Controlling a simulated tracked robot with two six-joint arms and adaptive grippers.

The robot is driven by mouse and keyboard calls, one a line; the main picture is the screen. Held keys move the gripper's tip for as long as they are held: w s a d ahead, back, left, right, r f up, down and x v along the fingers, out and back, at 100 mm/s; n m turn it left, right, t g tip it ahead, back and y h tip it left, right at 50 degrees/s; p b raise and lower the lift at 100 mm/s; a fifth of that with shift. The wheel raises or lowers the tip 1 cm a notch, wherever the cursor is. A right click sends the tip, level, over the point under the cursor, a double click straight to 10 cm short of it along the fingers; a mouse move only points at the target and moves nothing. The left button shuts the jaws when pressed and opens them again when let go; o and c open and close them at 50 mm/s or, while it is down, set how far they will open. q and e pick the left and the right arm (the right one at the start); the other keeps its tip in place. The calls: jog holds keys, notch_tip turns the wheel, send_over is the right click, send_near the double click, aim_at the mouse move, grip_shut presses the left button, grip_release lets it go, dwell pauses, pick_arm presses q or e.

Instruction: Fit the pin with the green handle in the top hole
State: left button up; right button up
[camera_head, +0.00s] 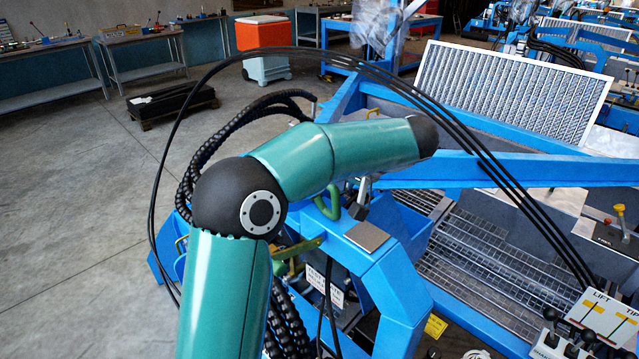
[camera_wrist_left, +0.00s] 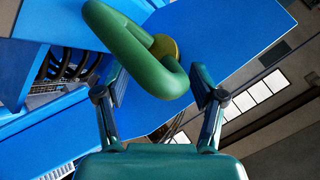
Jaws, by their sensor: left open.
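The green looped handle (camera_wrist_left: 135,45) of the pin is large in the left wrist view, with a yellowish round part (camera_wrist_left: 163,47) beside it, against a blue frame beam (camera_wrist_left: 215,50). In the head view a green handle (camera_head: 328,205) shows at the blue frame, just below my teal left arm. My left gripper (camera_wrist_left: 160,105) is open. Its two fingers stand apart, and the lower end of the handle reaches between them without visible grip. The pin's shaft is hidden, and I cannot make out the top hole. My right gripper is not in view.
Black hoses (camera_head: 470,140) arch over the blue machine. A slanted sieve panel (camera_head: 513,95) stands behind, and a control box with levers (camera_head: 590,325) is at the lower right. An orange and teal bin (camera_head: 264,52) stands at the back.

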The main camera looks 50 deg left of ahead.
pick_arm(q)
jog(key=v, duration=1)
jog(key=shift+d, duration=0.2)
jog(key=shift+r, duration=0.1)
